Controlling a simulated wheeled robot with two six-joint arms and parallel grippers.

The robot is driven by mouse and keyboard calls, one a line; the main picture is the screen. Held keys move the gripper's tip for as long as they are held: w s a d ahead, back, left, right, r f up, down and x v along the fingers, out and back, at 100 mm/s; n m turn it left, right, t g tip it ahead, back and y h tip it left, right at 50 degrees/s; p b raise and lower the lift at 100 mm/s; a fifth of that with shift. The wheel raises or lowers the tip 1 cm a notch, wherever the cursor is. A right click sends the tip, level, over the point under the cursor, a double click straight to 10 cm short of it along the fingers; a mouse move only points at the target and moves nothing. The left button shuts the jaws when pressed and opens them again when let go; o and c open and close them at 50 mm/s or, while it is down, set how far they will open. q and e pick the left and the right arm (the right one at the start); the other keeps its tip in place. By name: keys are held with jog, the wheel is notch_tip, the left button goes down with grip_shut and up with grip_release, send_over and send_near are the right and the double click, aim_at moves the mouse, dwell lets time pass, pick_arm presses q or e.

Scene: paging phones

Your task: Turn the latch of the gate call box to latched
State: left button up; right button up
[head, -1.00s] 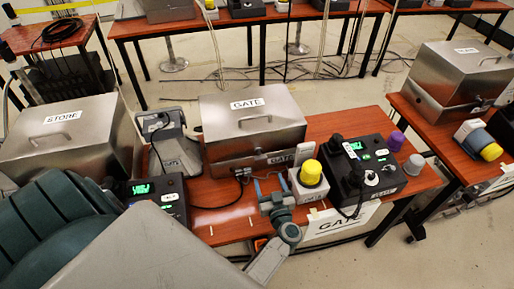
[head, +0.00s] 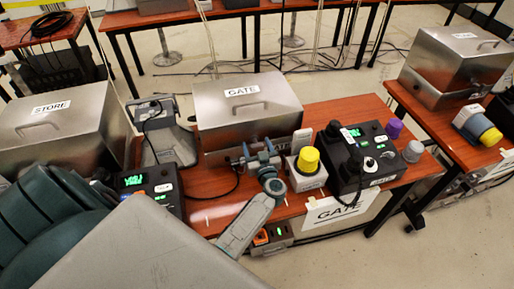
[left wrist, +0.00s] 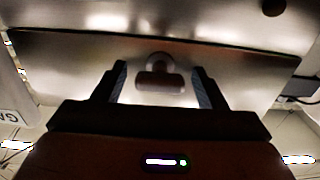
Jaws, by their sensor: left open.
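The gate call box (head: 215,135) is a metal box with a handled lid and a GATE label, standing on the red-brown table. Its front fills much of the left wrist view (left wrist: 230,65). The latch (left wrist: 160,80) on that front is a dark bar lying crosswise in the left wrist view, below a round mount. My left gripper (head: 259,149) is open at the box front. In the left wrist view its fingers (left wrist: 158,70) stand on either side of the latch, with gaps to it. In the head view the gripper largely hides the latch. My right gripper is out of view.
A white unit with a yellow knob (head: 308,160) stands close right of my left gripper, beside a black phone console (head: 345,165). A metal STORE box (head: 60,135) and another console (head: 150,190) are on the left. A cable runs below the gate box.

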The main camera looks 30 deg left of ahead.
pick_arm(q)
jog(key=c, duration=1)
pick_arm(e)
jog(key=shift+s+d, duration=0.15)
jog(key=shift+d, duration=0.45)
